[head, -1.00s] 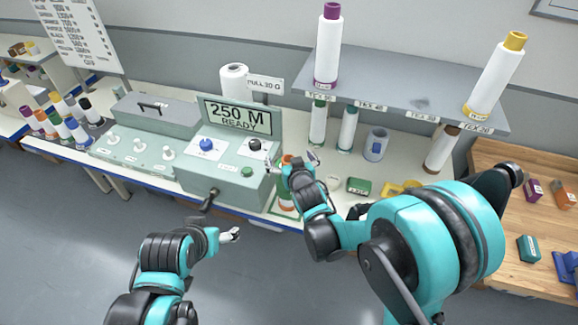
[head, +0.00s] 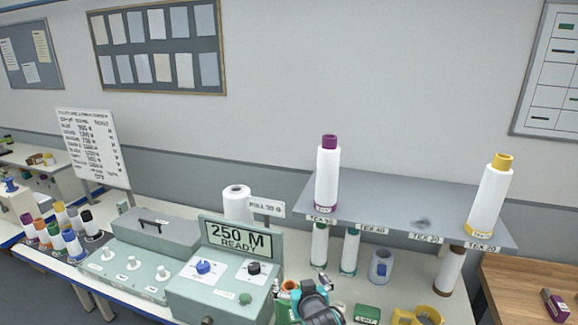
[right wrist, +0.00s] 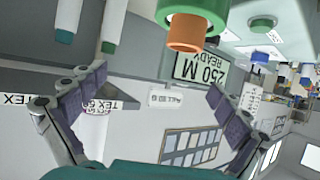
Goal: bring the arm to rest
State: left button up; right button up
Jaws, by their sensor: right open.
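My right gripper (head: 301,290) is at the bottom edge of the head view, just right of the grey-green machine (head: 212,300). In the right wrist view the right gripper (right wrist: 155,100) has its two fingers wide apart with nothing between them. An orange-topped spool (right wrist: 185,32) shows beyond the fingers, apart from them. Its orange top (head: 290,285) also shows beside the gripper in the head view. The machine's display (head: 239,238) reads "250 M READY". My left gripper is not in view.
A grey shelf (head: 400,205) stands right of the machine, with a purple-topped cone (head: 327,178) and a yellow-topped cone (head: 490,198) on it. More spools (head: 319,246) stand below. A yellow tape roll (head: 425,315) and green box (head: 367,313) lie near the right gripper.

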jog(key=s+d+f+g+b, duration=0.2)
jog(key=s+d, duration=0.3)
jog(key=s, duration=0.3)
jog(key=s+d+f+m+g+h+b, duration=0.1)
jog(key=s+d+f+b, duration=0.3)
jog(key=s, duration=0.5)
jog(key=s+d+f+m+g+h+b, duration=0.1)
jog(key=s+d+f+g+b, duration=0.1)
jog(key=s+d+f, duration=0.3)
jog(key=s+d+b, duration=0.1)
jog(key=s, duration=0.3)
jog(key=shift+f+g+b, duration=0.2)
jog(key=shift+g+b, duration=0.1)
jog(key=shift+b, duration=0.1)
